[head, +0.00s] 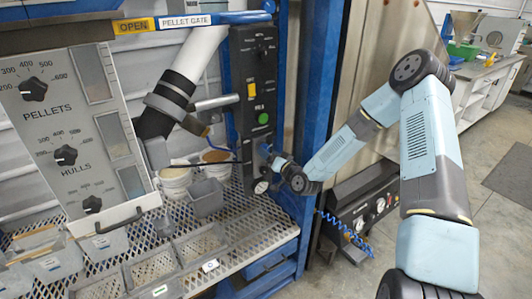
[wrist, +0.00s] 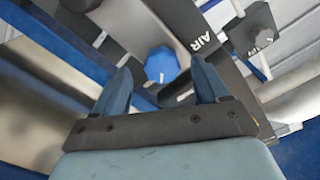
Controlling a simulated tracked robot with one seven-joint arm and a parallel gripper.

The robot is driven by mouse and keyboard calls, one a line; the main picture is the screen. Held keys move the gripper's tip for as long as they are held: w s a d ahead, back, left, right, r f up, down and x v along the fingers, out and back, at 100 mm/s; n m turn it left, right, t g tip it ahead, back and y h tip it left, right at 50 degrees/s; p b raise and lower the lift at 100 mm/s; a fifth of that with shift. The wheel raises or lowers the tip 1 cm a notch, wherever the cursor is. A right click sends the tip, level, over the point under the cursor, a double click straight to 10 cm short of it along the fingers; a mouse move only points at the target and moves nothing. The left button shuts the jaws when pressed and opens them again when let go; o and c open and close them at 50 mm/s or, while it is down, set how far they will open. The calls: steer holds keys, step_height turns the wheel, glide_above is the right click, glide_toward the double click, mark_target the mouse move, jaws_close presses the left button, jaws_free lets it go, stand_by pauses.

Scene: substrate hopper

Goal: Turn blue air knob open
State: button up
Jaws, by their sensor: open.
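The blue air knob (wrist: 161,64) is faceted and shows in the wrist view beside the white word AIR on a dark panel. A small pale mark shows near its lower edge. My gripper (wrist: 163,72) is open, with one blue finger to each side of the knob in the picture. Nothing is held, and I cannot tell whether either finger touches the knob. In the head view my gripper (head: 273,158) is at the lower right of the black control panel (head: 242,72). The knob is hard to make out there, mostly hidden by the gripper.
A black knob (wrist: 256,32) is close by in the wrist view. The panel has a green button (head: 263,118) and a gauge (head: 261,187). Blue posts (head: 318,90) stand right of the panel. Cups (head: 175,182) and bins stand on the mesh shelf (head: 240,240).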

steer(key=v, duration=1)
steer(key=shift+d, duration=0.2)
steer(key=shift+s+f, duration=0.1)
